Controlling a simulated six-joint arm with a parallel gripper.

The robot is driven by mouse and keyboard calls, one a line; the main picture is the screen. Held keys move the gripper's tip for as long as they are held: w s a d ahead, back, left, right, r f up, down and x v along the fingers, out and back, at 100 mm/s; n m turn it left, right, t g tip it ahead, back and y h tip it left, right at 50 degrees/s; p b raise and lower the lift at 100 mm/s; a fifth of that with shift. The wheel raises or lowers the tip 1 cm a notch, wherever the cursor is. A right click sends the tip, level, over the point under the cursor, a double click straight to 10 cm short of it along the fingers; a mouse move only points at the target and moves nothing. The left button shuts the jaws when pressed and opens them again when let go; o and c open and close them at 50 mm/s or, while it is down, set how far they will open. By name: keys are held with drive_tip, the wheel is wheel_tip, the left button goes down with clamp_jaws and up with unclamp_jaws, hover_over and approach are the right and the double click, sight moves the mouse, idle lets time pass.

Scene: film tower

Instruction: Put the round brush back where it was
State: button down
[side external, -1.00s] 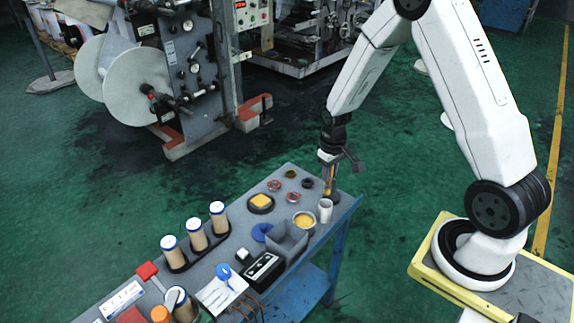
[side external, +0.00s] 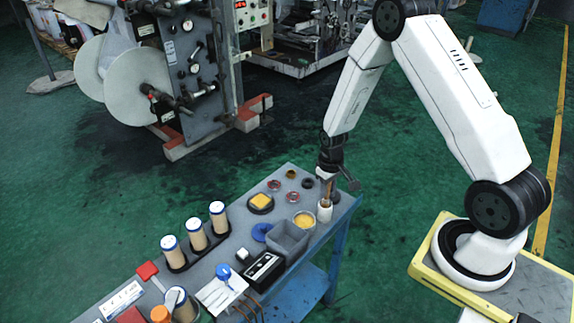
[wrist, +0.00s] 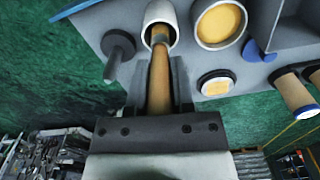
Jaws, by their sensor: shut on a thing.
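The round brush (wrist: 159,78) has a tan wooden handle, held upright between the fingers of my gripper (wrist: 158,88). In the wrist view its far end reaches into the mouth of a white cup (wrist: 150,45). In the side view my gripper (side external: 328,178) is directly above the white cup (side external: 325,213) near the right end of the grey table, and the brush (side external: 327,192) runs down into it. The brush's lower end is hidden inside the cup. I cannot tell whether it touches the bottom.
A round yellow-filled container (side external: 303,220) and a grey open bin (side external: 288,238) stand close beside the cup. A dark knobbed piece (wrist: 119,48) stands on its other side in the wrist view. Small round lids (side external: 292,174) lie behind. Tan-bodied rollers (side external: 196,234) stand farther left.

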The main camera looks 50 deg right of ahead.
sight(327, 198)
drive_tip(key=shift+f, duration=2.05)
drive_tip(key=shift+f, duration=0.1)
drive_tip(key=shift+c, duration=2.4)
unclamp_jaws()
drive_tip(key=shift+r, duration=6.1)
